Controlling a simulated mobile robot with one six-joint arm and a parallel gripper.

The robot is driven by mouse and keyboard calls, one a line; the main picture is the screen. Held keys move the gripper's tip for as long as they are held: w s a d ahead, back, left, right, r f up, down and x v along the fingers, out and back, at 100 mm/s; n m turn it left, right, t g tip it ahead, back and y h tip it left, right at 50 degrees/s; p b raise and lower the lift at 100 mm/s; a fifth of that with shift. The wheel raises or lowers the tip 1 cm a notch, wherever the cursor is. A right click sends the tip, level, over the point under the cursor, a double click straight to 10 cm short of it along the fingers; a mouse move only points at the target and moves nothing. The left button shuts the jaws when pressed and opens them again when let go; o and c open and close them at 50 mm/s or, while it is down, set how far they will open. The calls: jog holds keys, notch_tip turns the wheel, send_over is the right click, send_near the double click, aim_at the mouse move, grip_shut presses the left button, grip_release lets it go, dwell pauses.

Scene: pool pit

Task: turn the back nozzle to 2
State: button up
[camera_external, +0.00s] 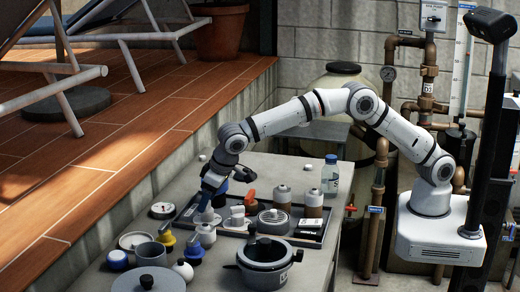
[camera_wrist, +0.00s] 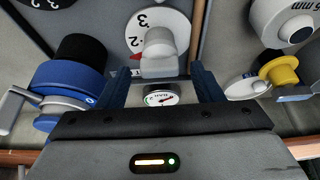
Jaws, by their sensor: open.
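In the wrist view a pale grey nozzle (camera_wrist: 159,54) stands on a white dial plate (camera_wrist: 176,22) with black numerals; a 3 and a 2 can be read. A small red mark (camera_wrist: 136,57) shows at the left of the nozzle's foot. My gripper (camera_wrist: 158,76) is open, with one dark blue finger on each side of the nozzle. I cannot tell whether the fingers touch it. In the external view my gripper (camera_external: 208,203) points down over the crowded left part of the grey table (camera_external: 190,163); the nozzle cannot be made out surely there.
Wrist view: a small round gauge (camera_wrist: 161,97) between the fingers, a blue valve (camera_wrist: 68,82) close left, a yellow knob (camera_wrist: 281,73) right. External view: a dark tray (camera_external: 309,242) with several fittings, a lidded grey pot (camera_external: 265,266) in front, a bottle (camera_external: 330,174) behind.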

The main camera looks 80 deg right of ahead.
jog(key=v, duration=0.7)
jog(key=shift+r, duration=0.25)
jog(key=shift+s, duration=0.15)
jog(key=s+d+r, duration=0.2)
jog(key=s+d, duration=0.3)
jog(key=d, duration=0.3)
jog(key=s+d+r+g, duration=0.15)
jog(key=s+d, duration=0.25)
jog(key=d, duration=0.4)
jog(key=s+d+r+t, duration=0.1)
jog(key=s+d+r, duration=0.2)
jog(key=s+d, duration=0.3)
jog(key=s+d+f, duration=0.2)
jog(key=s+d, duration=0.2)
jog(key=s, duration=0.4)
jog(key=s+d+f+g, duration=0.1)
jog(key=s+d+f, duration=0.2)
jog(key=s+d, duration=0.2)
jog(key=s+d+f, duration=0.2)
jog(key=s+d, duration=0.2)
jog(key=s, duration=0.6)
jog(key=shift+s+d, duration=0.4)
jog(key=shift+f, duration=0.15)
